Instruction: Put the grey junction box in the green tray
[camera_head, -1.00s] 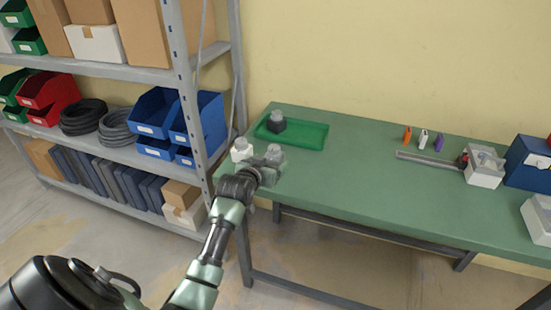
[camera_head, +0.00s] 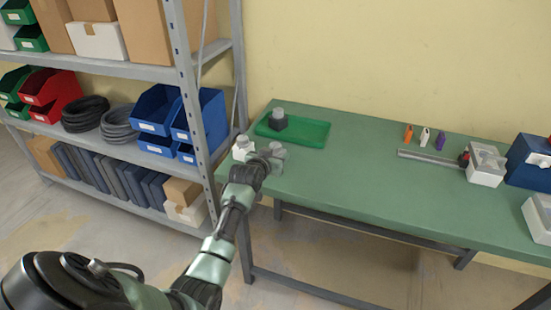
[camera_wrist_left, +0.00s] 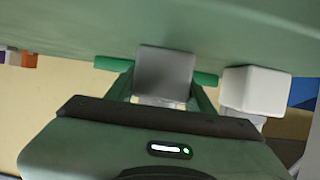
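The grey junction box (camera_head: 277,152) stands near the left front corner of the green table. In the left wrist view the box (camera_wrist_left: 165,70) sits between the two fingers of my left gripper (camera_wrist_left: 165,92), one finger along each side. Whether they press on it is unclear. In the head view my left gripper (camera_head: 266,160) partly covers the box. The box looks level with the table; no lift shows. The green tray (camera_head: 310,133) lies just behind, with a dark box with a grey cap (camera_head: 279,121) at its left end. My right gripper is not in view.
A white box (camera_head: 242,147) stands close left of the grey one; in the wrist view it is at the right (camera_wrist_left: 257,90). The shelf post (camera_head: 188,100) rises left of the table. The tray's right part and the table's middle (camera_head: 350,170) are clear.

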